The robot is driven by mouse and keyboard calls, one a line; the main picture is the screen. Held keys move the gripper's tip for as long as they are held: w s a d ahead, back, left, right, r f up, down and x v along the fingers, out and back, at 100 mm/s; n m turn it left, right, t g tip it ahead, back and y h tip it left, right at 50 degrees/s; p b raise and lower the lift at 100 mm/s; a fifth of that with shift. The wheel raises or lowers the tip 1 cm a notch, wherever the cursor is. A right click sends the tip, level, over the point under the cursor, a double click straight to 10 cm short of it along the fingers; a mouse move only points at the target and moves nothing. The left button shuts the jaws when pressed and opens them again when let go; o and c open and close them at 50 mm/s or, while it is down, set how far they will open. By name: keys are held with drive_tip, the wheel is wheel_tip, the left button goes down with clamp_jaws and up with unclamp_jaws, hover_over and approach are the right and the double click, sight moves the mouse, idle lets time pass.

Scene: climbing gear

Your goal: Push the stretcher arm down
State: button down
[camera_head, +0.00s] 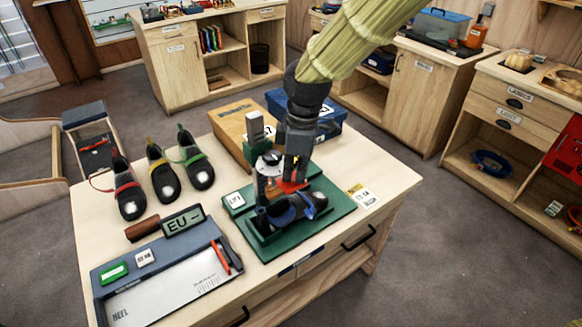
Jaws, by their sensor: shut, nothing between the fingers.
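The shoe stretcher stands on a green base (337,214) on the wooden worktable, with a grey-green upright post (257,130) at its back. A dark shoe with a blue strap (290,212) lies on the base. A red part (291,186), which looks like the end of the stretcher arm, shows just below my gripper. My gripper (297,178) is shut and points down at this red part; whether it touches it I cannot tell. My gripper and wrist hide part of the stretcher behind them. A pale round part (268,166) sits left of my gripper.
Several dark shoes with coloured straps (163,173) stand to the left. A cardboard box (240,121) and a blue box (326,125) stand behind the stretcher. A measuring board (165,285) and an EU sign (184,222) lie at front left.

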wheel_tip(320, 180, down, 10)
drive_tip(key=b, duration=0.3)
drive_tip(key=shift+r, duration=0.25)
drive_tip(key=d+p, duration=0.1)
drive_tip(key=d+r+p, duration=0.1)
drive_tip(key=d, duration=0.1)
idle(0.4)
drive_tip(key=shift+r, duration=0.1)
wheel_tip(320, 180, up, 12)
drive_tip(key=d, duration=0.1)
drive_tip(key=shift+d, duration=0.15)
idle(0.4)
